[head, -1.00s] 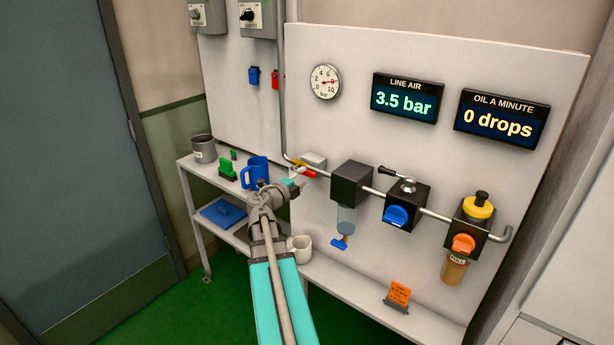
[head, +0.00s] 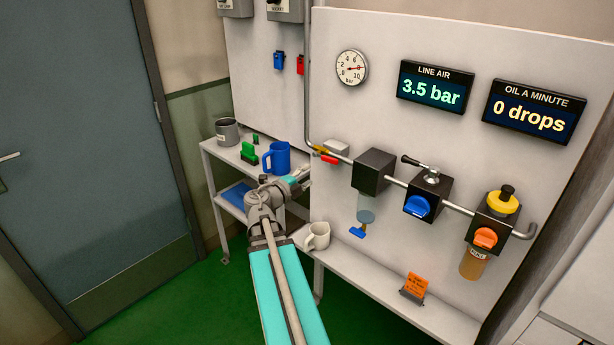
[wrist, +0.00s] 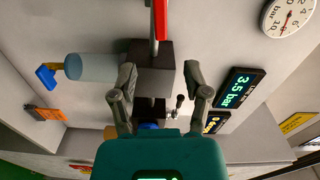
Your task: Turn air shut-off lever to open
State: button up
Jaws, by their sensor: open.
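A lever with a red end (head: 330,159) and a yellow part sits on the air pipe beside a pale box (head: 334,147), left of the black blocks. A red bar (wrist: 159,18) shows in the wrist view at the top, in line with the pipe. My gripper (head: 300,179) is left of and below this lever in the head view, apart from it. In the wrist view my gripper (wrist: 159,76) is open and empty, its two fingers either side of a dark block (wrist: 152,62) farther off. The lever's exact angle is hard to tell.
The pipe carries black blocks with a black-tipped lever (head: 418,162), a blue knob (head: 417,206) and an orange knob (head: 486,238). The line air display (head: 433,86) reads 3.5 bar.

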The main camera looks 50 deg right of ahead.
jog(key=shift+r, duration=0.2)
jog(key=c, duration=0.5)
jog(key=shift+d+r+n+y+p, duration=0.3)
jog(key=shift+r+n+p, duration=0.15)
jog(key=shift+p, duration=0.55)
grip_shut()
jog(key=w+d+r+n+y+p, duration=0.1)
jog(key=r+n+y+p, duration=0.3)
jog(key=p, duration=0.8)
jog(key=d+r+n+y+p, duration=0.2)
jog(key=r+n+y+p, duration=0.2)
jog(key=r+n+p, duration=0.5)
jog(key=n+p, duration=0.3)
jog(key=p, duration=0.1)
jog(key=shift+w+d+y, duration=0.3)
jog(key=shift+w+d, duration=0.05)
jog(key=shift+w, duration=0.05)
